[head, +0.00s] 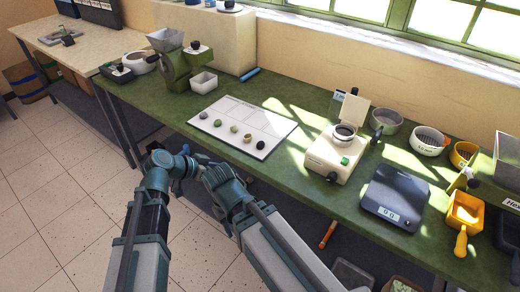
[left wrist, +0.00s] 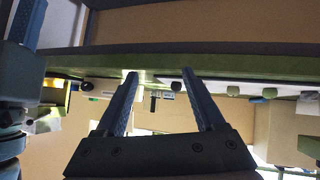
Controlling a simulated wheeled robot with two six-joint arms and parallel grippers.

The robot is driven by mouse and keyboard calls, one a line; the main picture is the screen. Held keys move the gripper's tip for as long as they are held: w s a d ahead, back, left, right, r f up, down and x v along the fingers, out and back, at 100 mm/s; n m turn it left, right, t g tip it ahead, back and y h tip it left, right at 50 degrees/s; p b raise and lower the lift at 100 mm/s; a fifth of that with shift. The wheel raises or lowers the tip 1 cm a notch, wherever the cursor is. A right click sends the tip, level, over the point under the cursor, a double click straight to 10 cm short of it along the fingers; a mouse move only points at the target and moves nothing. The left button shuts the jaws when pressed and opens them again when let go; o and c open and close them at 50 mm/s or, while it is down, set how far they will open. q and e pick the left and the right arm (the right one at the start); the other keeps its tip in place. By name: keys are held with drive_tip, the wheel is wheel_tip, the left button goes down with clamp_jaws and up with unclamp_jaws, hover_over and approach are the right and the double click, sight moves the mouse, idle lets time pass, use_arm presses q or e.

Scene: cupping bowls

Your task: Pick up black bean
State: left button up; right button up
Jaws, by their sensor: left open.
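A white board (head: 225,106) lies on the green table with a row of small beans along its front. My left gripper (head: 184,164) is off the table's front edge, apart from the beans. In the left wrist view its two fingers (left wrist: 159,75) are spread with nothing between them. A small black thing (left wrist: 175,86) shows near the right fingertip; I cannot tell which bean it is. My right gripper (head: 212,174) is beside the left one, its jaws unclear.
A green grinder (head: 175,68) and white cup (head: 204,82) stand left of the board. A cream device (head: 336,155) and dark scale (head: 396,195) stand to its right. A blue cylinder (head: 250,74) lies behind. The table's front edge lies between my grippers and the board.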

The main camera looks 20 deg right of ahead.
use_arm(q)
drive_tip(key=w+r+m+t+h, duration=0.1)
drive_tip(key=w+r+t+h, duration=0.1)
drive_tip(key=w+r, duration=0.2)
drive_tip(key=b, duration=0.4)
approach(257, 146)
drive_tip(key=x, duration=0.3)
drive_tip(key=shift+a+f, duration=0.2)
drive_tip(key=shift+f, duration=0.05)
drive_tip(key=shift+w+d, duration=0.15)
drive_tip(key=shift+d, duration=0.25)
drive_tip(key=shift+f, duration=0.1)
drive_tip(key=b+x, duration=0.1)
drive_tip(key=x, duration=0.4)
drive_tip(key=shift+d+b, duration=0.25)
drive_tip(key=shift+b, duration=0.05)
drive_tip(key=shift+r, duration=0.25)
clamp_jaws()
